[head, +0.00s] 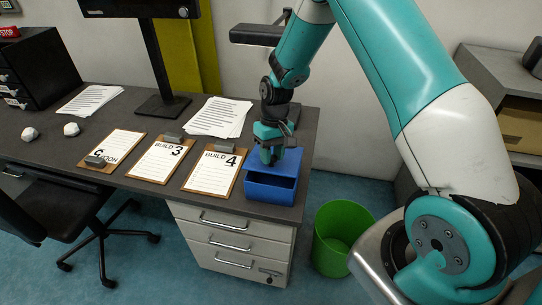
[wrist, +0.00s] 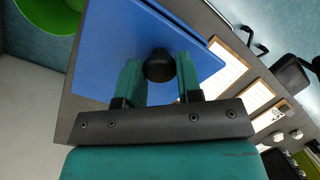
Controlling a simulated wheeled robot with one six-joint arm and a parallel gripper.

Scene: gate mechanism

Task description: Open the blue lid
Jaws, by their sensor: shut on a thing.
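The blue box (head: 270,192) stands at the desk's right front corner. Its blue lid (head: 290,161) is on the upper side, partly hidden by my gripper in the head view; a dark recess shows at the front below it. In the wrist view the lid (wrist: 115,50) is a flat blue panel with a round black knob (wrist: 159,64). My gripper (wrist: 160,76) is shut on this knob, one green finger on each side. In the head view my gripper (head: 268,158) points down at the lid. I cannot tell the lid's exact angle.
Clipboards (head: 213,172) lie left of the box, with a paper stack (head: 218,116) behind them. A monitor stand (head: 163,104) is further back. A green bin (head: 341,238) stands on the floor right of the drawer unit (head: 232,238). A chair (head: 70,205) is at the left.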

